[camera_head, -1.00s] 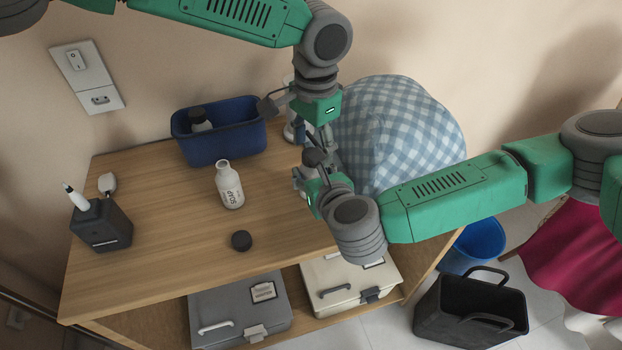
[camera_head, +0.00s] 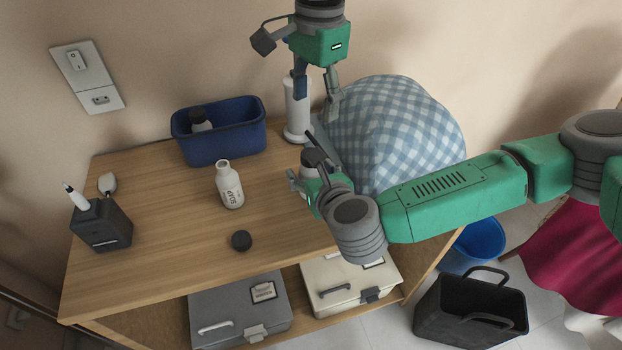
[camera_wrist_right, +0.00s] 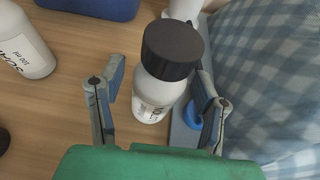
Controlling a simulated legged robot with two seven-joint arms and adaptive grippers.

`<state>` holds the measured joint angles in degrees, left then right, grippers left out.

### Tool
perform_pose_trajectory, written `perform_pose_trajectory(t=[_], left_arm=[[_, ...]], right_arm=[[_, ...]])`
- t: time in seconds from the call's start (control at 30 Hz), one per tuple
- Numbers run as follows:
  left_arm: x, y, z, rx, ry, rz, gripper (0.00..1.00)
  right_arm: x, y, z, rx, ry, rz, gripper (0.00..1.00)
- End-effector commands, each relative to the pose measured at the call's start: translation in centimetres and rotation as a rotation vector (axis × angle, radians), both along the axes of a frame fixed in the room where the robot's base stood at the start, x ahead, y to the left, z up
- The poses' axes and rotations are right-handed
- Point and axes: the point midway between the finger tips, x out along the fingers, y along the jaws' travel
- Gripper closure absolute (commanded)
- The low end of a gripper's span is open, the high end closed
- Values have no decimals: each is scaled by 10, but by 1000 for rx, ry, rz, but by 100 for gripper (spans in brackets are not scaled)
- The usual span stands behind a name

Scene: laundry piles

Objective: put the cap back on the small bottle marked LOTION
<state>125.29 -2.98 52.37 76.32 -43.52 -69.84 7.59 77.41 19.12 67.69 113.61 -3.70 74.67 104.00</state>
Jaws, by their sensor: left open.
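A small white bottle (camera_wrist_right: 157,95) with a black cap (camera_wrist_right: 173,48) on its top stands between the fingers of my right gripper (camera_wrist_right: 160,72) in the right wrist view. Its label is only partly readable. The fingers are open, with gaps on both sides of the bottle. In the head view the right gripper (camera_head: 306,177) mostly hides this bottle. My left gripper (camera_head: 317,95) is open and empty, raised above and behind it. An uncapped white bottle (camera_head: 229,188) stands to the left, and a loose black cap (camera_head: 241,241) lies in front of it.
A blue bin (camera_head: 222,145) holding a dark-capped bottle is at the back. A white cylinder (camera_head: 296,118) stands behind my right gripper, and a checkered bundle (camera_head: 400,130) is to its right. A dark holder (camera_head: 103,226) is at left. The tabletop's (camera_head: 170,245) middle is mostly clear.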

Motion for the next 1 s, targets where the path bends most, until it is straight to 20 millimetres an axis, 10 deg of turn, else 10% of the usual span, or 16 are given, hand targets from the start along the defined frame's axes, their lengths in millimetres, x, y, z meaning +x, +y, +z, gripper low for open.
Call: perform_pose_trajectory(t=[0.37,1.0], left_arm=[[0,0,0,0,0,0,46],[0,0,-1,0,0,0,46]], right_arm=[[-5,-1,2,0,1,2,40],[-98,-37,42,1,2,1,40]])
